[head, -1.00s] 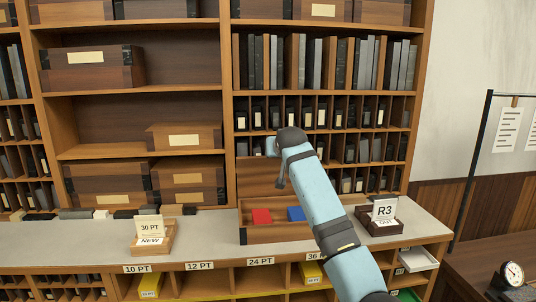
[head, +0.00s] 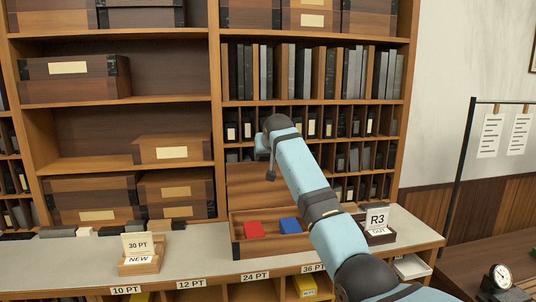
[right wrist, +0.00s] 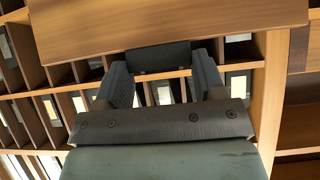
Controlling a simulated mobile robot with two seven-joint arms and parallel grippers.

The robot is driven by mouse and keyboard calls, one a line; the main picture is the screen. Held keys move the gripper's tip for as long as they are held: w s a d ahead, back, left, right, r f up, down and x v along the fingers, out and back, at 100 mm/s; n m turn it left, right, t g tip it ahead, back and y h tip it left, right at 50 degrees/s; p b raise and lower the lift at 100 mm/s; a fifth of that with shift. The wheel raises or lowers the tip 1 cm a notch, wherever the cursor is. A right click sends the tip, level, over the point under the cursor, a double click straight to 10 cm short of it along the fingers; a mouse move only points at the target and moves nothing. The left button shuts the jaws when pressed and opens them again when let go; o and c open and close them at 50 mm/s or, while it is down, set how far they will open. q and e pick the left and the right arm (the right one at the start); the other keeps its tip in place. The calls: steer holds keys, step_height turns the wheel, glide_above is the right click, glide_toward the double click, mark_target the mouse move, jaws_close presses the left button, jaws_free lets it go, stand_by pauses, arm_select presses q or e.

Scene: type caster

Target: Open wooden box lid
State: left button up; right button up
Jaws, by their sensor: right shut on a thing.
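The wooden box (head: 275,244) stands on the counter with its top open, and a red block (head: 254,230) and a blue block (head: 290,225) show inside. Its lid (head: 250,186) stands raised, roughly upright, at the back of the box. My right gripper (head: 270,174) is at the lid's upper edge, partly hidden by my arm. In the right wrist view, the lid (right wrist: 170,22) spans the top, and a dark tab (right wrist: 158,57) on its edge sits between the fingers of my right gripper (right wrist: 160,75), which is shut on it. My left gripper is out of view.
A 30 PT card holder (head: 140,262) stands left of the box on the counter (head: 200,250). An R3 sign holder (head: 377,235) stands close on the right. Shelves with type and wooden boxes (head: 172,149) rise behind. Some counter between the 30 PT holder and box is clear.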

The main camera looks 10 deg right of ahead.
steer(key=shift+f, duration=0.1)
steer(key=o, duration=1.3)
steer(key=shift+s, duration=0.1)
steer(key=b+v, duration=0.4)
steer(key=v, duration=1)
steer(key=shift+f, duration=0.1)
